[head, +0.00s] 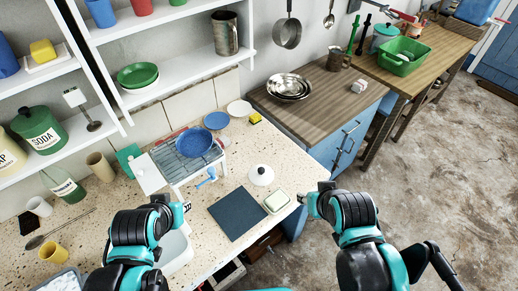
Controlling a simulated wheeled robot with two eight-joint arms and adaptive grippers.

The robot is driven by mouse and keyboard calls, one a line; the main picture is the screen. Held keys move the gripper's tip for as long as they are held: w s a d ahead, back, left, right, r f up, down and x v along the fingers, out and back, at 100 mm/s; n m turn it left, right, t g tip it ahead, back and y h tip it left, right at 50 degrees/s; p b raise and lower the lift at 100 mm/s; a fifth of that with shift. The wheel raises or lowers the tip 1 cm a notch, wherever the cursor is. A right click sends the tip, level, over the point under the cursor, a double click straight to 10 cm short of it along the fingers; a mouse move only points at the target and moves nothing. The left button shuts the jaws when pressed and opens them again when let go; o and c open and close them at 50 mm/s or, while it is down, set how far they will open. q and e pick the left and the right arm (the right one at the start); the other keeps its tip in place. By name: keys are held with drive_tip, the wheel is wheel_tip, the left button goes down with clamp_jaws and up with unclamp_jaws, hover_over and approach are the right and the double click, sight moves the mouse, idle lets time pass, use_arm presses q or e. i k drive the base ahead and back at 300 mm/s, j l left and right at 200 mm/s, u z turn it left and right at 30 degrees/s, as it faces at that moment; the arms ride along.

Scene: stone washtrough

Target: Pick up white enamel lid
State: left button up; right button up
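The white enamel lid (261,176) lies on the speckled stone counter (240,158), with a dark knob on top. It is just above a dark blue mat (238,213) and a small white-and-green dish (276,202). My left gripper (186,206) is to the lid's lower left, near the white basin, mostly hidden by my arm. My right gripper (303,198) is to the lid's lower right, at the counter's right edge, and small in view. Neither gripper touches the lid. The fingers are too hidden to show whether they are open.
A rack with a blue pan (193,143) stands left of the lid, with a small blue tap-like item (207,178) beside it. Counter around the lid is clear.

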sight(260, 176)
drive_tip(key=k+u, duration=0.45)
drive_tip(key=u, duration=1.7)
drive_tip(key=i+z, duration=0.1)
drive_tip(key=z, duration=2.2)
drive_tip(key=i+l+u, duration=0.4)
drive_tip(key=l+u, duration=0.2)
drive_tip(key=i+l+u, duration=0.15)
drive_tip(key=l+u, duration=0.15)
drive_tip(key=i+l+u, duration=0.15)
drive_tip(key=l+u, duration=0.15)
